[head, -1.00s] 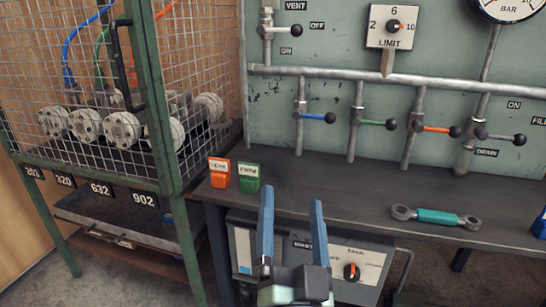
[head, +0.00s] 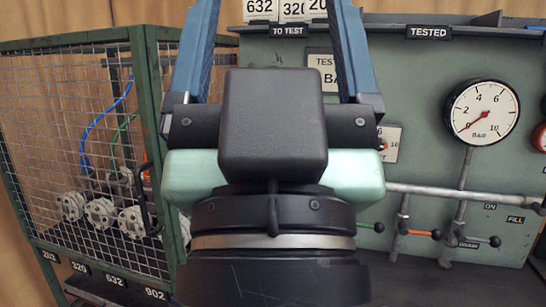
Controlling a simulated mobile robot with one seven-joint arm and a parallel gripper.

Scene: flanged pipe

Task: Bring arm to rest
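My gripper (head: 272,50) is large and close in the head view, pointing upward in front of the green panel. Its two blue fingers stand wide apart. Nothing shows between them except the panel and labels behind. The black wrist and pale green gripper body cover the middle of the view and hide part of the panel and the bench below.
A green mesh cage (head: 75,150) with flanged pipes (head: 100,213) and hoses stands at the left. The green panel (head: 400,85) carries a gauge (head: 482,112), a pipe (head: 465,194) and valve levers (head: 420,233). Number tags (head: 292,10) sit above the "TO TEST" label.

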